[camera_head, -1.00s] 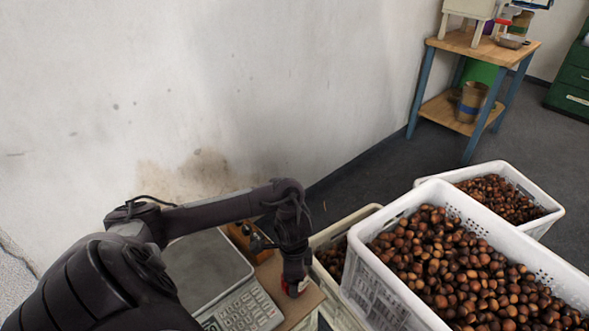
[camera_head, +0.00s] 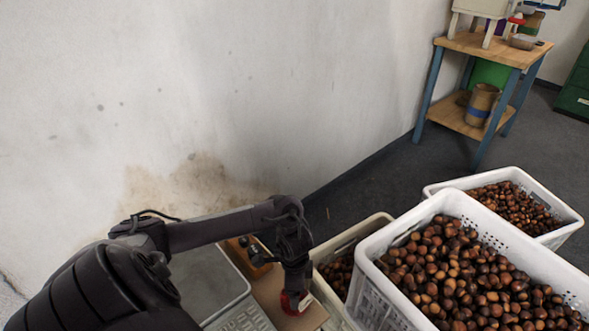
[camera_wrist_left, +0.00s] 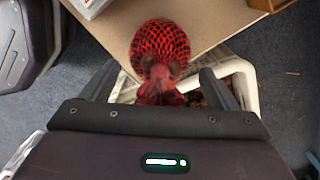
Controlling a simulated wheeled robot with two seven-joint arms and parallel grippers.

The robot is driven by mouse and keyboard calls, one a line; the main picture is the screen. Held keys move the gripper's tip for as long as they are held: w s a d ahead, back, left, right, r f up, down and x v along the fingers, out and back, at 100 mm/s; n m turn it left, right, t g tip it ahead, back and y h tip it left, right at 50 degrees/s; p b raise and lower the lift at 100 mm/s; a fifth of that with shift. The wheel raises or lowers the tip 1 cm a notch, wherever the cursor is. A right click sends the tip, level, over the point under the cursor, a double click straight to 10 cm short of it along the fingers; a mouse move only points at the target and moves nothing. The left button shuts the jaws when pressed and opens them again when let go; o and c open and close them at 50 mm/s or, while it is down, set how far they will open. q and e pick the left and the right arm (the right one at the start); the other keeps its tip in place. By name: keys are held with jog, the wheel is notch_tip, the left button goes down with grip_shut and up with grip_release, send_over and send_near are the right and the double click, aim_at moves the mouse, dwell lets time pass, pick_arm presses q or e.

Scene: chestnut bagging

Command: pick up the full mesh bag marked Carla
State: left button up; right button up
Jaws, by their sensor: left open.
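A full red mesh bag (camera_wrist_left: 160,45) stands on the brown table top in the left wrist view, its gathered neck towards me. In the head view a small part of the red bag (camera_head: 288,305) shows below my left gripper (camera_head: 294,290), with a white patch beside it. I cannot read any name on it. My left gripper (camera_wrist_left: 158,88) is open, one finger on each side of the bag's neck, with gaps visible on both sides. My right gripper is in neither view.
A scale (camera_head: 240,318) stands left of the bag, with an orange-brown box (camera_head: 240,250) behind. White crates of chestnuts (camera_head: 366,285) stand right of the table, close to the gripper. A wall rises behind. A wooden stand (camera_head: 455,115) is at the far right.

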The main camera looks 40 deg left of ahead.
pick_arm(q)
jog(key=shift+f, duration=0.3)
jog(key=c, duration=1.5)
jog(key=shift+c, duration=0.6)
jog(key=shift+r, duration=0.2)
